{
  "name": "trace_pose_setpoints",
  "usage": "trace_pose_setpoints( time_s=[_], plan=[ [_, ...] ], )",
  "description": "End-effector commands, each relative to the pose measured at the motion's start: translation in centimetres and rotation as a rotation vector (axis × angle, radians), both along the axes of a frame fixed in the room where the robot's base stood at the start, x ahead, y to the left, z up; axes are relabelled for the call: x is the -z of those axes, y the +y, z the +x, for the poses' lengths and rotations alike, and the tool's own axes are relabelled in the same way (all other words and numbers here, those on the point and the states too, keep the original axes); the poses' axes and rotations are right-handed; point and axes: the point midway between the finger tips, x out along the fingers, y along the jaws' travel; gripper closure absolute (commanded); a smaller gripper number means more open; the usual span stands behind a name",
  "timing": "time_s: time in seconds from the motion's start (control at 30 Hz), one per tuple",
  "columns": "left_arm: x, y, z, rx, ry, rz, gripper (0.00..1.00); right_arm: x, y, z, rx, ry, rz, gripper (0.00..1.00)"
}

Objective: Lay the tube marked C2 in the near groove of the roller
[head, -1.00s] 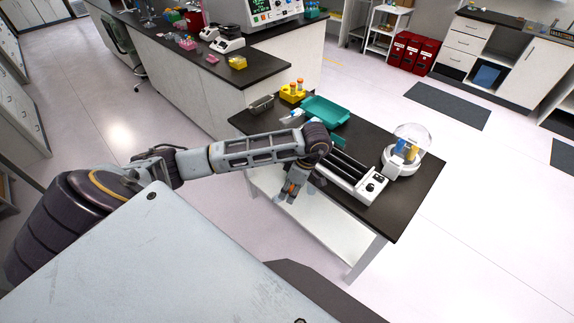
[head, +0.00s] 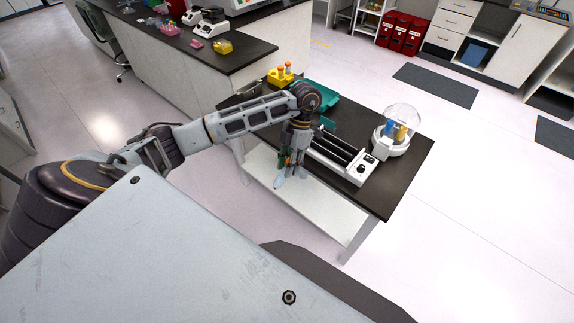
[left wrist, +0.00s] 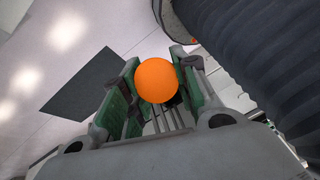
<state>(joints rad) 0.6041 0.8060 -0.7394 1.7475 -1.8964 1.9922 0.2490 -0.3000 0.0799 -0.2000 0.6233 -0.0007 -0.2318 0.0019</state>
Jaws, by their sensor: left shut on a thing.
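The roller (head: 361,172) is a white unit with dark rollers, standing on the black table; my left arm hides its far left end. My left gripper (head: 290,168) points down beside the roller's near side, by the table's near edge. It is shut on a tube whose round orange cap (left wrist: 157,80) faces the camera between the green finger pads in the left wrist view. No marking on the tube can be read. A yellow rack (head: 280,77) with orange-capped tubes stands at the table's far left. My right gripper is not in view.
A teal tray (head: 322,96) lies behind my left wrist. A domed machine (head: 392,146) with blue and yellow parts stands right of the roller. The black table (head: 399,180) is bare at its right front. A long bench (head: 249,56) stands behind.

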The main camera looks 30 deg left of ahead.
Motion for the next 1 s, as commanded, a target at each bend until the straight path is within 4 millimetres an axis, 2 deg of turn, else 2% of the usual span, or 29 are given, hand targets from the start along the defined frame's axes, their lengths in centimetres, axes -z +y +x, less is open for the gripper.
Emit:
trace_pose_setpoints(
  time_s=[1.0],
  plan=[
    [-0.7,-1.1,1.4,-0.950,0.114,-0.025,1.00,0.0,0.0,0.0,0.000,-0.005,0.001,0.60]
  ],
)
